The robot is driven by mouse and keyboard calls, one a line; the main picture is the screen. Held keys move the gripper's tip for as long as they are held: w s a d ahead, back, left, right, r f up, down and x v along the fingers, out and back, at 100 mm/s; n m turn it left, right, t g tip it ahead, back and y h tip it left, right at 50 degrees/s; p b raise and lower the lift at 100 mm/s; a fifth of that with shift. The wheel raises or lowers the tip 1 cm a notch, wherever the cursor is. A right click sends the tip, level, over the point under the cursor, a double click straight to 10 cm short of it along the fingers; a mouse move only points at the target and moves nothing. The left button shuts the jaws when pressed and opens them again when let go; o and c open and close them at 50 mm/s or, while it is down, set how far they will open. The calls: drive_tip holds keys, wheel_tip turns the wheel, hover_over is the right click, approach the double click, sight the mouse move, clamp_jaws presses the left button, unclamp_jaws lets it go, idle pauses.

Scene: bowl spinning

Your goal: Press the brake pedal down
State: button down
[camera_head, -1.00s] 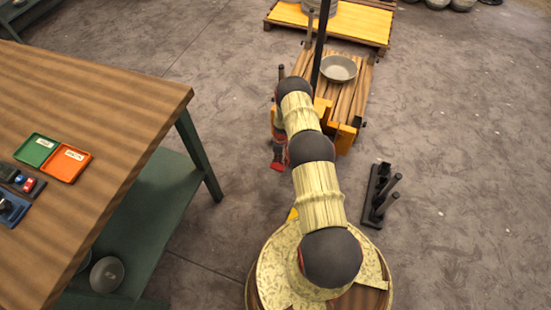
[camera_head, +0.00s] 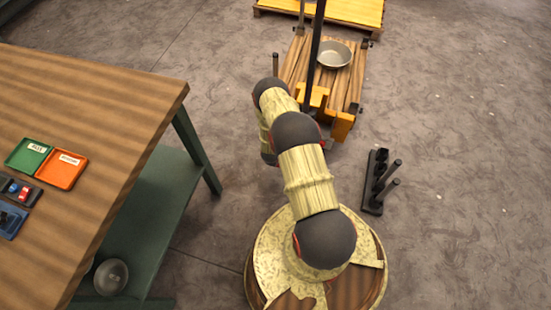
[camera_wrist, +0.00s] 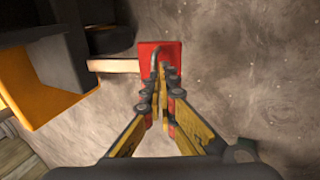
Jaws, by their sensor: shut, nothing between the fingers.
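The red brake pedal (camera_wrist: 170,52) shows in the wrist view, on a pale bar (camera_wrist: 115,65) that runs left to the dark and orange machine. My gripper (camera_wrist: 161,72) is shut and empty. In that view its fingertips overlap the pedal's near part; I cannot tell whether they touch it. In the head view a small red patch (camera_head: 327,144) beside my arm may be the pedal. The machine has a wooden deck (camera_head: 293,64), an orange bracket (camera_head: 341,125) and a dark post. My gripper is hidden behind my arm there.
A grey bowl (camera_head: 334,54) sits on the machine's deck. A black rack with pegs (camera_head: 372,195) stands on the floor to the right. A workbench (camera_head: 100,95) with green and orange trays fills the left. Open floor lies at right.

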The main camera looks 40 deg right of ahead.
drive_tip(key=shift+a+f, duration=0.15)
drive_tip(key=shift+f, duration=0.5)
drive_tip(key=shift+s, duration=0.1)
drive_tip(key=a+p+v, duration=0.1)
drive_tip(key=p+v, duration=0.5)
drive_tip(key=v, duration=0.8)
drive_tip(key=shift+s+f, duration=0.2)
drive_tip(key=shift+f, duration=0.05)
